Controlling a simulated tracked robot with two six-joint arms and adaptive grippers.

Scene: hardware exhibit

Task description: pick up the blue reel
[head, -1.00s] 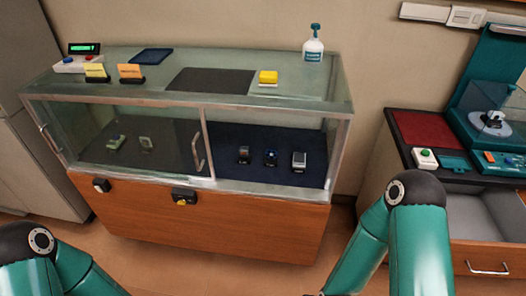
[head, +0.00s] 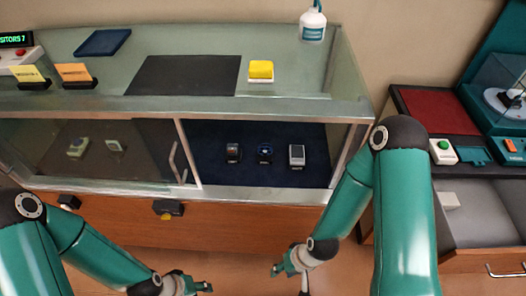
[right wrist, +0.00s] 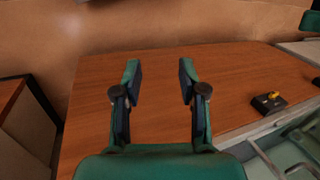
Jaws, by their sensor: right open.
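I cannot make out a blue reel for certain. Inside the glass case (head: 262,109) stand several small objects on a dark blue mat. The middle one (head: 264,152) has a small blue mark, but it is too small to identify. My right gripper (head: 286,268) is low in front of the case, open and empty. In the right wrist view its two fingers (right wrist: 159,78) are spread apart before the wooden front panel (right wrist: 230,85). My left gripper (head: 192,286) is at the bottom edge of the head view, and its finger gap is unclear.
A black box with a yellow knob (head: 167,209) sits on the wooden front. The case top holds a yellow block (head: 261,69), a blue pad (head: 103,43) and a bottle (head: 312,22). At right, a bench has a red mat (head: 437,109) and an open drawer (head: 470,225).

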